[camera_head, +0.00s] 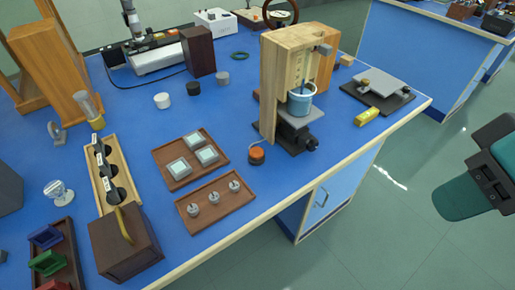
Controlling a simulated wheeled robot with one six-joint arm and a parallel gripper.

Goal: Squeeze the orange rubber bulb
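The orange rubber bulb (257,155) is small and sits on the blue bench top near its front edge. It stands at the foot of a wooden stand (269,92), just left of the dark base of a small jack. The stand's front holds a blue cup (301,101) under a grey clamp. Teal and dark parts of my arm show at the right edge, over the floor and well apart from the bulb. I see no gripper fingers.
A wooden tray (239,203) with several small metal weights and another with square glassy dishes lie left of the bulb. A yellow block (366,117) and a dark-based platform (378,93) lie to the right. The floor right of the bench is clear.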

